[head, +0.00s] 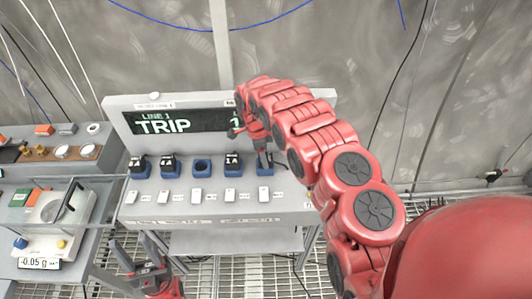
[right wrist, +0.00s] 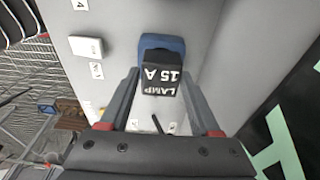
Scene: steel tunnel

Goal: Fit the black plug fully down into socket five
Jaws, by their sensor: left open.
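The black plug (right wrist: 163,78), marked LAMP 15 A, is between the fingers of my right gripper (right wrist: 160,72) in the right wrist view, both fingertips close against its sides. It is at a blue socket (right wrist: 160,42), whose blue body shows behind it; how deep it sits is unclear. In the head view my right gripper (head: 258,140) is over the rightmost blue socket (head: 264,171), at the end of the row, and partly hides the plug there. My left gripper (head: 138,262) is open and empty, low in front of the panel.
The panel (head: 150,205) carries a row of blue sockets; the middle one (head: 201,167) is empty, the others hold black plugs. White switches (head: 197,195) stand in front. A display (head: 180,122) reading TRIP stands behind. A scale (head: 50,208) and a parts tray (head: 60,153) are left.

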